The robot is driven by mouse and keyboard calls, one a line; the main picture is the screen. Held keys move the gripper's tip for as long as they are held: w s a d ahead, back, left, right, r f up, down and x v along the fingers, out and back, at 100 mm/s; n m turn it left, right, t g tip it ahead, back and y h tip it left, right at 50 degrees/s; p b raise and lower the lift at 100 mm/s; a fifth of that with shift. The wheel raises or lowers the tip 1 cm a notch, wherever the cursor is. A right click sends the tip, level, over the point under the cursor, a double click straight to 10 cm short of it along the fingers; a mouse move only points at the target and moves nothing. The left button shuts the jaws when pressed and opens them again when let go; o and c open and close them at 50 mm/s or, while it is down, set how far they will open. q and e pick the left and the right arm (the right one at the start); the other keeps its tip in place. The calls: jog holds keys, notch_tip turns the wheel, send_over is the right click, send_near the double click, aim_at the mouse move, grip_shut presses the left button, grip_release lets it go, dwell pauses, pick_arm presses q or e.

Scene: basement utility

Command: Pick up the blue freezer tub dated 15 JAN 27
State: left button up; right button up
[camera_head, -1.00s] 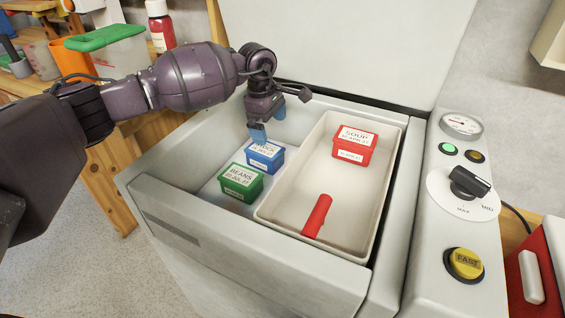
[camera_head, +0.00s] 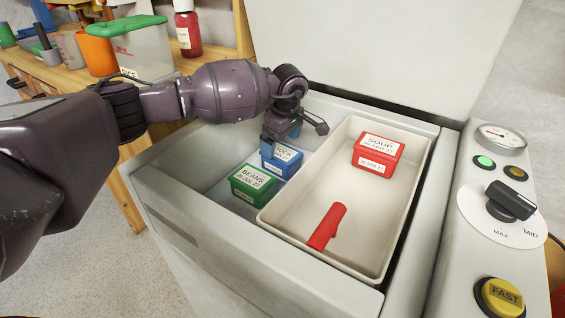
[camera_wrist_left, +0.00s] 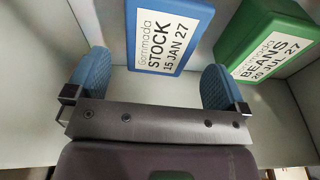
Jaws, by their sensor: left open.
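The blue tub (camera_head: 284,163) stands on the freezer floor, left of the white basket. In the left wrist view the blue tub (camera_wrist_left: 150,62) has a label reading STOCK, 15 JAN 27. My left gripper (camera_wrist_left: 155,80) is open, its blue fingers apart, with the tub's near edge just ahead of and between them. In the head view my left gripper (camera_head: 281,138) is low over the tub's back left side and hides part of its label. I cannot tell whether the fingers touch it. My right gripper is not in view.
A green BEANS tub (camera_head: 253,185) stands close in front of the blue one. The white basket (camera_head: 290,238) on the right holds a red SOUP tub (camera_head: 378,155) and a red cylinder (camera_head: 327,227). The freezer walls (camera_head: 190,205) surround them; the control panel (camera_head: 480,235) is right.

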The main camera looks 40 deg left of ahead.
aim_at(281, 152)
pick_arm(q)
notch_tip(281, 152, down, 4)
jog(key=shift+f+b, duration=0.15)
jog(key=shift+b, duration=0.5)
jog(key=shift+c, duration=0.3)
jog(key=c, duration=1)
jog(key=shift+c, duration=0.2)
